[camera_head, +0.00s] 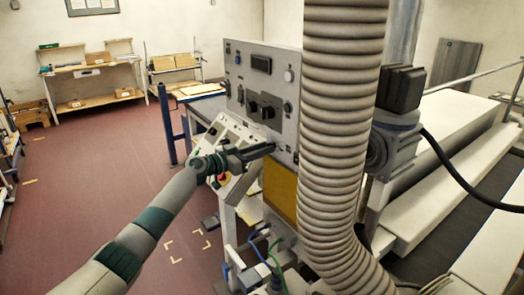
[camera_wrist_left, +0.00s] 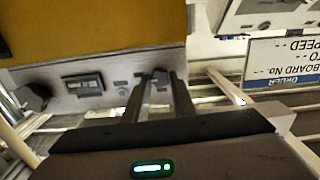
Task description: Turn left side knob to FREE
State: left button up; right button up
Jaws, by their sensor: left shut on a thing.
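The control panel (camera_head: 287,75) is an upright light-grey face with a darker inset and several black knobs. My left gripper (camera_head: 270,149) reaches in from the left against the panel's lower part. In the left wrist view the two dark fingers of the left gripper (camera_wrist_left: 162,84) are close around a small dark knob (camera_wrist_left: 160,80), with only its top showing between them. The gripper is shut on this knob. Its marking and pointer cannot be read. In the head view the gripper hides the knob. My right gripper is not in view.
A large ribbed hose (camera_head: 343,110) stands just right of the panel. A yellow plate (camera_head: 280,188) is below the panel, and a sloped console (camera_head: 230,135) is at its left. Another black knob (camera_wrist_left: 33,97) and a small display (camera_wrist_left: 82,83) show nearby. Open floor lies left.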

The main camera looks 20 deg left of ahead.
pick_arm(q)
jog(key=n+b, duration=0.2)
jog(key=n, duration=0.6)
jog(key=n+b, duration=0.2)
jog(key=n, duration=0.7)
jog(key=shift+w+a+f+n, duration=0.1)
jog(key=shift+a+n, duration=0.05)
jog(key=shift+n, duration=0.15)
dwell(0.4)
jog(key=o, duration=1)
jog(key=shift+o, duration=0.2)
jog(key=shift+f, duration=0.1)
